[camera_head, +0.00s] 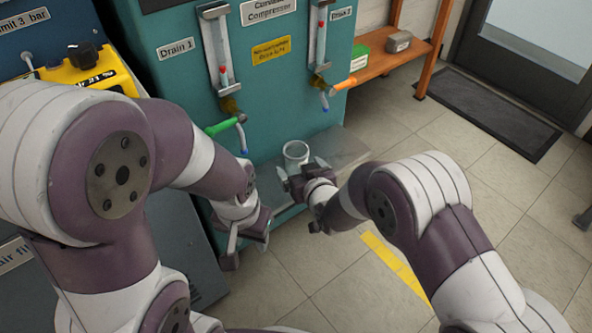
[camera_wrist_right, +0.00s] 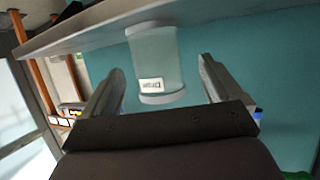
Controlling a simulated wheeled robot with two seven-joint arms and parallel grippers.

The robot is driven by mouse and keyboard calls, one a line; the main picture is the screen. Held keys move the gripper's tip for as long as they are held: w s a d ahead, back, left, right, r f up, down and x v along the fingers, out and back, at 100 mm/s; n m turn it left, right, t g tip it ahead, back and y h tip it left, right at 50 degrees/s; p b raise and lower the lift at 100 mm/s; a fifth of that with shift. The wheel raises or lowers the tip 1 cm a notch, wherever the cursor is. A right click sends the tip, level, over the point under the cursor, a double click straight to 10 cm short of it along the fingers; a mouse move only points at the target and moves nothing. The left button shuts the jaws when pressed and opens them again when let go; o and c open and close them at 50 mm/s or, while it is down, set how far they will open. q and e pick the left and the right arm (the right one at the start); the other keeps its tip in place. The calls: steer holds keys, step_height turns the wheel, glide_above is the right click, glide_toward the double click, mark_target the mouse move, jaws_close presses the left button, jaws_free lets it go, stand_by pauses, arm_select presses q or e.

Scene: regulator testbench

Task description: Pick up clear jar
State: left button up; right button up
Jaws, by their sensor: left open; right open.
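The clear jar (camera_head: 296,151) stands upright on the grey ledge (camera_head: 345,150) in front of the teal cabinet. In the right wrist view the jar (camera_wrist_right: 153,62) appears upside down, with a small white label reading "Drain". My right gripper (camera_head: 301,168) is open at the jar's near side. In its wrist view (camera_wrist_right: 158,88) the jar shows between and ahead of the two fingers, with gaps on both sides. My left gripper (camera_head: 246,246) is open and empty, pointing down, lower left of the jar.
The teal cabinet (camera_head: 290,105) rises behind the jar, with a green-handled valve (camera_head: 222,127) and an orange-handled valve (camera_head: 343,86) above the ledge. An orange shelf (camera_head: 385,62) holds a green box (camera_head: 361,57) and a grey item (camera_head: 398,41).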

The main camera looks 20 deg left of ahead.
mark_target(292, 146)
steer(key=b+x, duration=0.1)
steer(key=x, duration=0.1)
steer(key=b+x, duration=0.2)
steer(key=shift+w+f, duration=0.3)
steer(key=shift+f, duration=0.05)
steer(key=shift+w, duration=0.1)
arm_select(q)
step_height(292, 146, down, 4)
steer(key=shift+r, duration=0.25)
arm_select(e)
steer(key=shift+r, duration=0.15)
steer(key=c, duration=1.1)
step_height(292, 146, up, 5)
steer(key=p, duration=0.3)
steer(key=shift+f+p, duration=0.25)
steer(key=shift+p, duration=0.05)
arm_select(q)
step_height(292, 146, up, 9)
steer(key=p, duration=0.5)
steer(key=shift+p, duration=0.4)
arm_select(e)
steer(key=d+r, duration=0.2)
steer(key=d, duration=0.1)
steer(key=s+d+r, duration=0.1)
steer(key=d+r, duration=0.1)
steer(key=d, duration=0.2)
steer(key=s+d+r, duration=0.1)
steer(key=d+r, duration=0.1)
steer(key=d, duration=0.2)
steer(key=shift+d+r, duration=0.25)
